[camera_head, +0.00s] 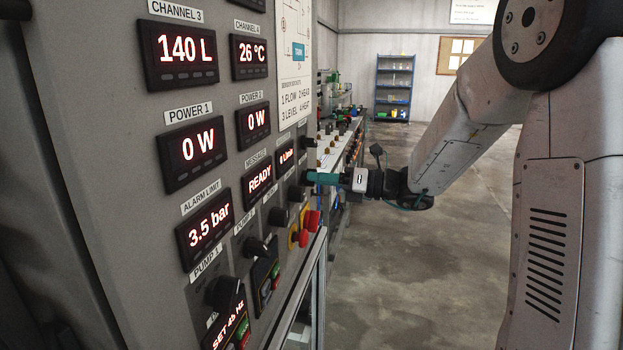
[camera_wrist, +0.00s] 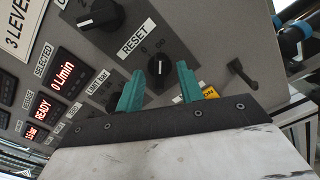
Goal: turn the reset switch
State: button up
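The reset switch (camera_wrist: 159,70) is a black rotary knob with a white pointer line, on the grey panel under a label reading RESET (camera_wrist: 138,36). In the wrist view it sits between and beyond the two teal fingertips of my gripper (camera_wrist: 159,88). The fingers are apart with nothing between them that I can see them touch. In the head view my gripper (camera_head: 312,177) is close to the panel face at its far part, seen from the side. The reset switch is hard to make out there.
Another black knob (camera_wrist: 100,14) is above left of the reset switch, and a black lever (camera_wrist: 242,73) is to its right. Red emergency-style buttons (camera_head: 312,220) stick out of the panel below my gripper. The concrete floor (camera_head: 400,260) right of the panel is clear.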

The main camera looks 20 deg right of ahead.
jog(key=shift+v, duration=2.95)
jog(key=v, duration=0.7)
jog(key=shift+s+d, duration=0.2)
jog(key=shift+d, duration=0.15)
